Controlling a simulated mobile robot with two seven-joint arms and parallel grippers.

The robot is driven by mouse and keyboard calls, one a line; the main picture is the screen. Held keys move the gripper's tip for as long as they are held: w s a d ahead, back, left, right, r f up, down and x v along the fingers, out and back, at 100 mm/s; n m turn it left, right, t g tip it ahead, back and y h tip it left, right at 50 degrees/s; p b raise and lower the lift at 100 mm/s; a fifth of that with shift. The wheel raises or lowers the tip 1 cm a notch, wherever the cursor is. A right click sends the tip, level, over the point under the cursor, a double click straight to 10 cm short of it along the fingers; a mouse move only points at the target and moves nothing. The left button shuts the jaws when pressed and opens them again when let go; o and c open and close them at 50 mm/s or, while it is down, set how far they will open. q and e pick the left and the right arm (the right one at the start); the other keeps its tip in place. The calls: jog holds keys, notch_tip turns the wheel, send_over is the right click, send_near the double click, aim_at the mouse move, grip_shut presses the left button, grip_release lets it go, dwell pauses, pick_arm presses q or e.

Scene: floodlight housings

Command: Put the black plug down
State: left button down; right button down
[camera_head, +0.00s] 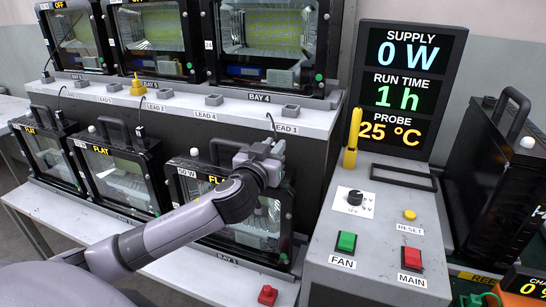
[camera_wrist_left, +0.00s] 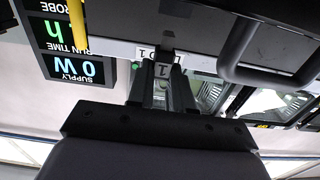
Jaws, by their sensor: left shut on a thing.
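My left gripper (camera_head: 268,147) is shut in front of the shelf edge near the LEAD 1 label (camera_head: 287,128), above the lower right floodlight housing (camera_head: 262,222). In the head view the plug is mostly hidden by the fingers. A thin dark cable (camera_head: 271,122) rises above the gripper. A grey holder (camera_head: 290,111) sits on the shelf just above the LEAD 1 label. My right gripper is not in view.
Several grey holders line the shelf (camera_head: 235,113); a yellow plug (camera_head: 137,86) stands farther left. Housings fill the bays above and below. A red block (camera_head: 267,295) lies on the lower bench. The control panel (camera_head: 375,245) and yellow probe (camera_head: 352,138) are to the right.

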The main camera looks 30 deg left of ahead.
pick_arm(q)
jog(key=shift+f, duration=0.85)
jog(key=shift+f+b, duration=0.6)
jog(key=shift+b, duration=0.15)
jog(key=c, duration=1)
grip_release()
jog(key=shift+r, duration=0.15)
